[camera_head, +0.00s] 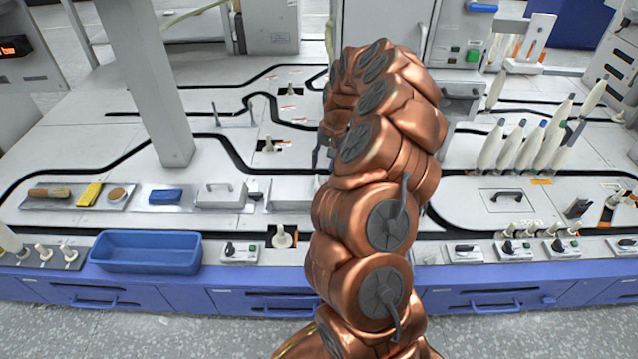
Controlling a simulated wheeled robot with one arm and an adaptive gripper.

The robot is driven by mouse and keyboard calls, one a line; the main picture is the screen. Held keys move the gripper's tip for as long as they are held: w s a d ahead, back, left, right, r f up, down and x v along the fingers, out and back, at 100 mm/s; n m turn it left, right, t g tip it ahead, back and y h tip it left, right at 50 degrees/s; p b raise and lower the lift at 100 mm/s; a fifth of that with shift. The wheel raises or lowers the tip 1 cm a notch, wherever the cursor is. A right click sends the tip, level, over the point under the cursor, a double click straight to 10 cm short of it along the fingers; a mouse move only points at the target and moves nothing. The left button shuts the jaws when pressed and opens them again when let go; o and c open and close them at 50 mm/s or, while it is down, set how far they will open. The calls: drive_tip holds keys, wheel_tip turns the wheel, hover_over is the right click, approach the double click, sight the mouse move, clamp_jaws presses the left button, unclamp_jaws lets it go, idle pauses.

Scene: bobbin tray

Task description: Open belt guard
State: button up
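I cannot tell for certain which part is the belt guard. A white cover with a handle (220,190) sits on the left part of the worktop. A long low white box (292,194) lies to its right, its right end running up to my arm. A flat panel with a black handle (507,196) lies in the worktop to the right of my arm and looks shut. My copper arm rises through the middle and bends away from me. My gripper (323,150) is mostly hidden behind it; only a dark edge shows, above the long box, so its fingers cannot be read.
A blue tray (145,268) sits at the front left. Brushes and a blue block (165,197) lie behind it. A grey post (150,85) stands at the left. Upright white bobbins (527,147) stand at the right. Switch boxes (508,250) line the front edge.

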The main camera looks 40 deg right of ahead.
sight(318, 183)
drive_tip(key=f, duration=0.2)
drive_tip(key=a+f+b, duration=0.1)
drive_tip(key=f, duration=0.1)
drive_tip(key=f+b, duration=0.1)
drive_tip(key=f, duration=0.2)
drive_tip(key=shift+w+a, duration=0.15)
drive_tip(key=shift+w, duration=0.25)
drive_tip(key=shift+c, duration=0.3)
clamp_jaws()
